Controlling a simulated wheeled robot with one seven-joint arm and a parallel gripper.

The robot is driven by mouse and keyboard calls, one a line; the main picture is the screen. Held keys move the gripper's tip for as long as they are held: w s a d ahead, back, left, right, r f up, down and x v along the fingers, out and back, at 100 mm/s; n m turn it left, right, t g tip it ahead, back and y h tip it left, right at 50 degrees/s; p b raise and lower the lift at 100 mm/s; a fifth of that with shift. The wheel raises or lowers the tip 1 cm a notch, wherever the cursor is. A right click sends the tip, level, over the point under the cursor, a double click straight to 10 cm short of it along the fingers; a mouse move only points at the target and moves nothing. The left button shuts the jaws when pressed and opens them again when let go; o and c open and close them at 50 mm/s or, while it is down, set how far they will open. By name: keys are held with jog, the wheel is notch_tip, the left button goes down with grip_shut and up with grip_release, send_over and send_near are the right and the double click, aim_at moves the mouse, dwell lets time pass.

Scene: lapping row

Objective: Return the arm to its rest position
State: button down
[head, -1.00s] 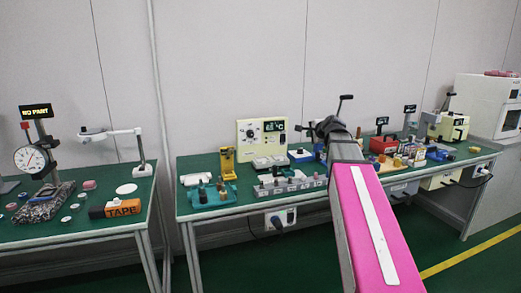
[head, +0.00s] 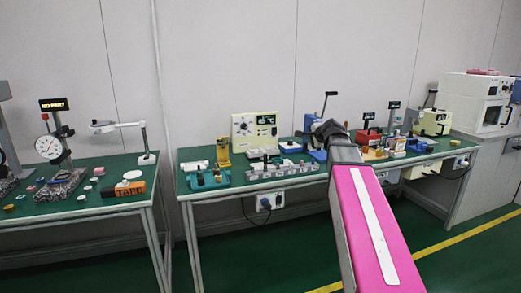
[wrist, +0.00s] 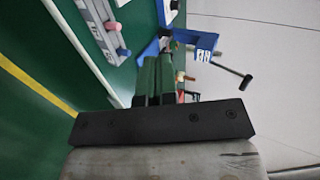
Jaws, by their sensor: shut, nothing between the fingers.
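My arm, with its pink and white cover (head: 375,230), reaches forward from the lower right of the head view. The arm hides my fingertips in the head view.
A grey block row (head: 283,171), a cream meter box (head: 255,132) and a red box (head: 368,137) stand on the bench. A left table (head: 80,212) holds a dial gauge (head: 50,146) and an orange tape box (head: 122,190). Green floor with a yellow line is open in front.

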jog(key=s+a+f+n+g+h, duration=0.1)
jog(key=s+f+n+g, duration=0.3)
jog(key=s+f, duration=0.5)
jog(key=s+a+f+n+g+h, duration=0.1)
jog(key=s+f+n+g, duration=0.3)
jog(key=s+f, duration=0.5)
jog(key=s+a+f+n+g+h, duration=0.1)
jog(key=s+f+n+g, duration=0.3)
jog(key=f, duration=1.7)
jog(key=s+n+h, duration=0.1)
jog(key=s, duration=0.3)
jog(key=shift+s+f+n, duration=0.4)
